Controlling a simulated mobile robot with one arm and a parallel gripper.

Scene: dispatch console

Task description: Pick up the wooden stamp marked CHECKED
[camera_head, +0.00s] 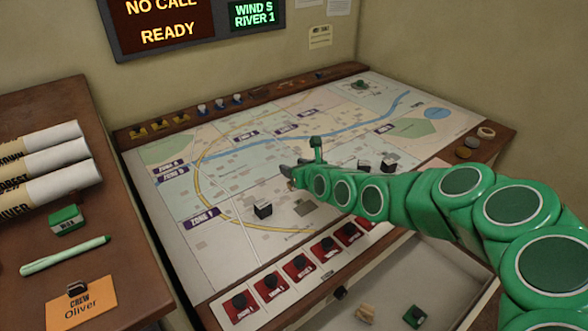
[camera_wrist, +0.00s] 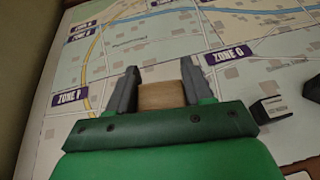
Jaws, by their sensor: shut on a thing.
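My gripper (camera_wrist: 161,72) is shut on a tan wooden block (camera_wrist: 161,97), which sits between its two grey fingers in the wrist view. No marking shows on the block's visible face, so I cannot read whether it says CHECKED. In the head view my gripper (camera_head: 287,171) is over the map, and the held block cannot be made out there. Another small wooden piece (camera_head: 366,312) lies in the open drawer, its marking too small to read.
The map board (camera_head: 175,190) carries several dark blocks, one (camera_head: 263,210) near Zone F. Red blocks (camera_head: 302,266) line its front edge. The open drawer (camera_head: 440,265) also holds a green stamp-like piece (camera_head: 414,315). Paper rolls (camera_head: 60,158) and a green pen (camera_head: 65,255) lie on the left desk.

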